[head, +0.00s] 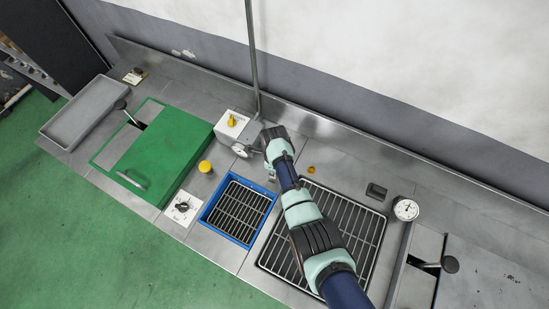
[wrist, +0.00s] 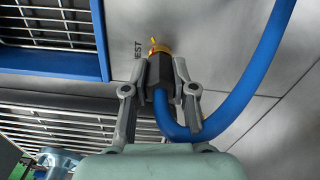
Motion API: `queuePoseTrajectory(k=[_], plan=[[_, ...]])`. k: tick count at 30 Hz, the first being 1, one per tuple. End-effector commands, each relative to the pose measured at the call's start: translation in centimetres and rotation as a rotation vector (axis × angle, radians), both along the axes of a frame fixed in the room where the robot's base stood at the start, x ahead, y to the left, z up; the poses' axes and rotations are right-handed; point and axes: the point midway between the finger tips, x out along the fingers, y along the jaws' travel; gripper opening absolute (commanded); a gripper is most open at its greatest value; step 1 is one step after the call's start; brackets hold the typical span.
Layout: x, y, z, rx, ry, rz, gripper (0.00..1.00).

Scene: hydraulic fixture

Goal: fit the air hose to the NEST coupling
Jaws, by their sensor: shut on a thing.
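My gripper (wrist: 160,84) is shut on the black end fitting of the blue air hose (wrist: 232,106). The black fitting (wrist: 160,70) is between the two fingers, and the hose loops below them and up to the right. The brass NEST coupling (wrist: 158,47) is right at the fitting's far end, in line with it; I cannot tell how deeply they are engaged. Part of its label, "EST", shows beside it on the steel top.
A blue-framed grate (head: 207,215) and a larger steel grate (head: 262,263) lie near the arm. A box with a yellow knob (head: 232,121) stands behind. A small orange fitting (head: 311,169) is on the bench to the right. A dial gauge (head: 405,209) is farther right.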

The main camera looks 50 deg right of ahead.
Motion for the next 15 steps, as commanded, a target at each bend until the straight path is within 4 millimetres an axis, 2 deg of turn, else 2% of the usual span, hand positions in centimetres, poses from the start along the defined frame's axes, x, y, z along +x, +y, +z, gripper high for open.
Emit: queuePoseTrajectory(k=[4, 7, 8, 12, 15], plan=[[-0.06, 0.03, -0.19, 0.0, 0.0, -0.005, 0.0], [-0.06, 0.04, -0.15, 0.0, 0.0, -0.141, 0.0], [-0.06, 0.03, -0.25, 0.0, 0.0, -0.133, 0.31], [-0.04, 0.02, -0.23, 0.0, 0.0, -0.129, 0.54], [-0.03, 0.02, -0.19, 0.0, 0.0, -0.128, 0.55]])
